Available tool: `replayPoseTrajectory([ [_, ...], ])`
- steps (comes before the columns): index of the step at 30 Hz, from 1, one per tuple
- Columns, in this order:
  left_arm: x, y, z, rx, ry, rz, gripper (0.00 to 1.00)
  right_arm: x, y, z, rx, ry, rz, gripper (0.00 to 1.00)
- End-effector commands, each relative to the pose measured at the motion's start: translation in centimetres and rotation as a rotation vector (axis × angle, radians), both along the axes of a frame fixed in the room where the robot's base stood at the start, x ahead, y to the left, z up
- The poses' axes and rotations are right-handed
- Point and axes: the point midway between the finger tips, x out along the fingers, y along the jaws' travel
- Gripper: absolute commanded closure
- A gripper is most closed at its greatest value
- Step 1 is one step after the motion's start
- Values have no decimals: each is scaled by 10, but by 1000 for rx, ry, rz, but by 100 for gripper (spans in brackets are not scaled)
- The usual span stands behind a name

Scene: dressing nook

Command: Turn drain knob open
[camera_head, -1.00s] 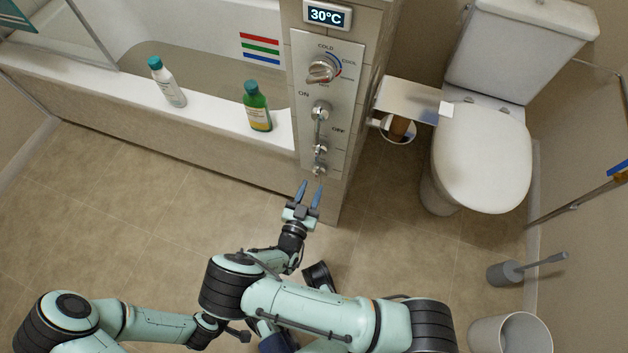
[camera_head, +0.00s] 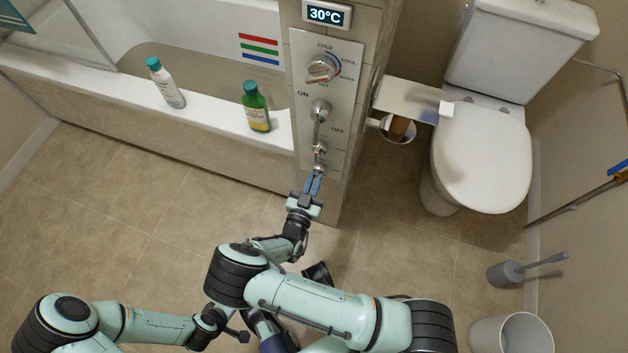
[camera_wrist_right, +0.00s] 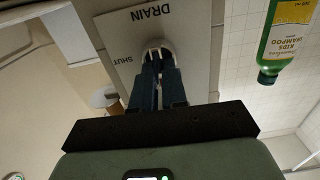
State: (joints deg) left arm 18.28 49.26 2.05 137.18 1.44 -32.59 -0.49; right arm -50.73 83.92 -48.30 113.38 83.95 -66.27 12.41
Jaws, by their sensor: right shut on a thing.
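The drain knob (camera_head: 319,168) is the lowest control on the metal wall panel (camera_head: 338,62). In the right wrist view the round metal knob (camera_wrist_right: 157,45) sits on the plate below the word DRAIN, with SHUT printed to its left. My right gripper (camera_head: 313,183) reaches up to it from below. Its two dark blue fingers (camera_wrist_right: 157,72) are closed on the knob, and they cover part of it. Which way the knob points is hard to tell. My left arm shows at the lower left, but its gripper does not show clearly.
Above the knob are a temperature dial (camera_head: 320,70), a lever (camera_head: 320,112) and a display (camera_head: 326,15) reading 30°C. A white bottle (camera_head: 168,85) and a green shampoo bottle (camera_head: 256,107) stand on the bathtub rim (camera_head: 205,112). A toilet (camera_head: 482,150) is at the right.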

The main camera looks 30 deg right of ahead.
Motion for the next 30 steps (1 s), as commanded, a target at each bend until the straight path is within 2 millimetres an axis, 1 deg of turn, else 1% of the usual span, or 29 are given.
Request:
replayPoseTrajectory([
  [8, -1, -1, 0, -1, 3, -1, 57, 0, 0, 0, -21, 25, 0, 100],
  [9, -1, -1, 0, -1, 3, -1, 57, 0, 0, 0, -21, 25, 0, 81],
  [11, -1, -1, 0, -1, 3, -1, 57, 0, 0, 0, -21, 25, 0, 62],
  [19, -1, -1, 0, -1, 3, -1, 57, 0, 0, 0, -20, 24, 0, 62],
  [22, -2, -1, 1, -2, 4, -1, 57, -3, 4, 0, -19, 23, 1, 62],
  [26, -5, -2, 4, -6, 12, -5, 57, -13, 17, 1, -19, 23, 3, 62],
  [30, -10, -5, 8, -13, 27, -12, 57, -33, 40, 1, -19, 25, 4, 62],
])
